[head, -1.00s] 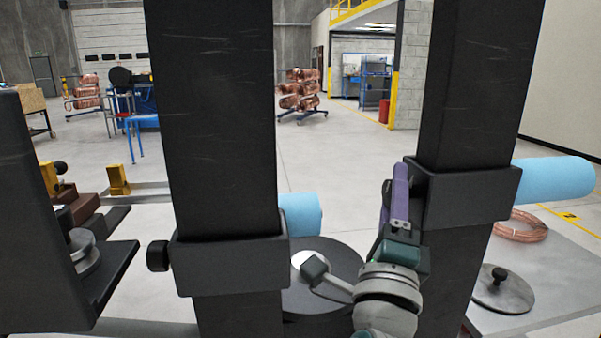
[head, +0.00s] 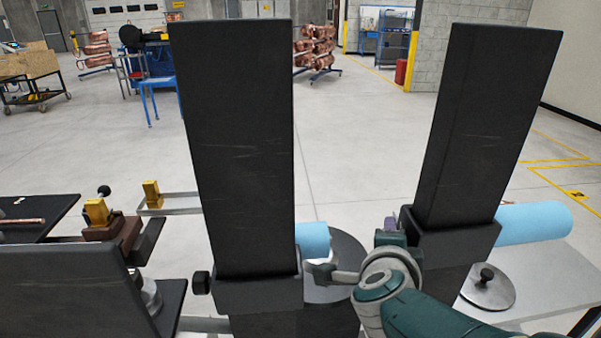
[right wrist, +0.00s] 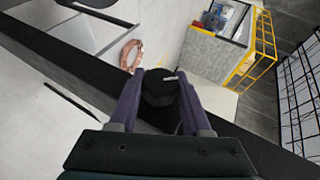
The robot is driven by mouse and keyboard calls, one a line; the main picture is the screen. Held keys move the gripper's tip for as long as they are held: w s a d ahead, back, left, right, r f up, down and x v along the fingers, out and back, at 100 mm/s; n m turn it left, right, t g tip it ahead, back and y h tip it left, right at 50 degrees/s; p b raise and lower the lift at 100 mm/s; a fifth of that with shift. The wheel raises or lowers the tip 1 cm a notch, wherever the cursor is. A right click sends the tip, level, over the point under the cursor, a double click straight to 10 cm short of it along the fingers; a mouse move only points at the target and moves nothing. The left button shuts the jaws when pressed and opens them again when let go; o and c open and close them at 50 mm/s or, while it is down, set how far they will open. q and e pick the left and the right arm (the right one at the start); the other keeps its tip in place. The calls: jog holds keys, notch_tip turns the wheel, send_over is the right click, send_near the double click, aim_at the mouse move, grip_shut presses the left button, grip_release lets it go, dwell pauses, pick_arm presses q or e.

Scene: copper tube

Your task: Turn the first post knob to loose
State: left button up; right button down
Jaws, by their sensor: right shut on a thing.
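Two tall black posts stand before me, the left post (head: 240,150) and the right post (head: 485,130), each with a dark collar. The left collar (head: 258,292) has a black knob (head: 201,284) on its left side. My right gripper (head: 391,220), with purple fingers, is at the left side of the right collar (head: 455,243). In the right wrist view its fingers are shut on a black knob (right wrist: 160,88); the head view mostly hides this knob. My left gripper is not in view.
Blue cylinders (head: 545,222) sit behind the posts. A grey table (head: 560,275) with a round lidded disc (head: 488,290) stands at the right. A brown and gold fixture (head: 103,225) is at the left. Open floor lies beyond.

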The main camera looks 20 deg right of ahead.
jog(key=shift+d+r+g+y+p, duration=0.1)
jog(key=shift+r+g+y+p, duration=0.25)
jog(key=shift+g+p, duration=0.5)
jog(key=shift+f+n+g+y, duration=0.2)
jog(key=shift+n+g+y, duration=0.1)
jog(key=shift+g, duration=0.15)
jog(key=shift+f+g, duration=0.1)
jog(key=shift+g, duration=0.2)
jog(key=shift+f+g, duration=0.1)
jog(key=shift+g, duration=0.3)
jog(key=shift+f+n+g+y+b, duration=0.2)
jog(key=shift+n+g+y+b, duration=0.3)
jog(key=shift+g, duration=0.2)
jog(key=g+b, duration=0.2)
jog(key=b, duration=0.1)
jog(key=shift+f+y+b, duration=0.1)
jog(key=shift+y+b, duration=0.15)
jog(key=shift+b, duration=0.1)
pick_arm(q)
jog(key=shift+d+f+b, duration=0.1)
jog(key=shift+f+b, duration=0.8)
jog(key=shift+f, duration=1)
pick_arm(e)
jog(key=shift+r+n+g, duration=0.2)
jog(key=shift+n+g, duration=0.1)
jog(key=shift+g, duration=0.4)
jog(key=shift+r, duration=0.1)
